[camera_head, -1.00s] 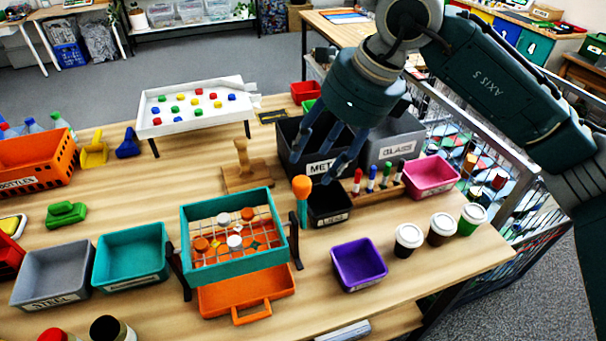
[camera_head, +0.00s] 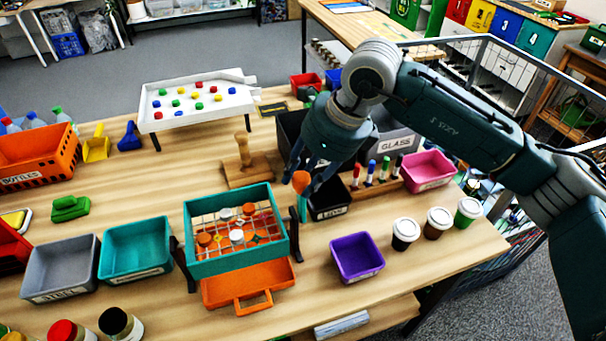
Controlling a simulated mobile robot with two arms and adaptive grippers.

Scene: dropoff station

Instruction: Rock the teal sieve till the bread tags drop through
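The teal sieve (camera_head: 236,262) hangs between dark posts at front centre, with a wire grid across it. Round orange and white caps (camera_head: 236,237) lie in it. Small flat pale bits among them may be bread tags, but they are too small to tell. An orange tray (camera_head: 275,274) with a front handle sits beneath. An orange knob (camera_head: 301,182) stands upright on the sieve's right side. My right gripper (camera_head: 306,178) is open, its dark fingers reaching down on either side of the knob; contact cannot be told. My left gripper is out of view.
A purple bin (camera_head: 357,259) and lidded cups (camera_head: 405,234) stand to the right. A black bin (camera_head: 329,210) and a marker rack (camera_head: 392,182) are close behind the gripper. Teal (camera_head: 135,248) and grey (camera_head: 60,270) bins are left of the sieve.

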